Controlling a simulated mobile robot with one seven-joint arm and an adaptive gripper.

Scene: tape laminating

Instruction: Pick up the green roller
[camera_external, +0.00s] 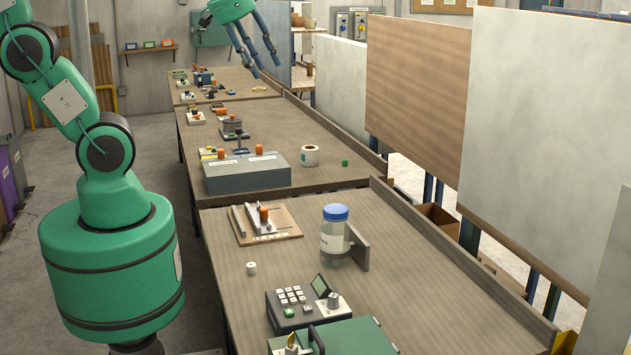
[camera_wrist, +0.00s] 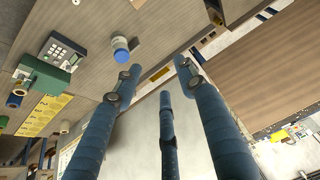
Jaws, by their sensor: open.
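My gripper (camera_external: 262,66) is open and empty, high above the tables at the top of the external view. Its blue fingers are spread apart in the wrist view (camera_wrist: 156,78), with nothing between them. I cannot pick out a green roller for certain. A small green block (camera_external: 345,162) lies beside a white tape roll (camera_external: 310,155) on the middle table; its shape is too small to tell. A green machine (camera_external: 345,338) with a yellow lever stands at the near edge of the front table; it also shows at the left of the wrist view (camera_wrist: 45,76).
A blue-capped jar (camera_external: 334,235) stands against a grey bracket (camera_external: 357,248) on the front table (camera_external: 225,285). Nearby are a keypad device (camera_external: 292,300), a small white cylinder (camera_external: 251,268) and a wooden fixture (camera_external: 275,225). A grey box (camera_external: 247,175) is on the middle table. Large panels (camera_external: 415,90) line the right.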

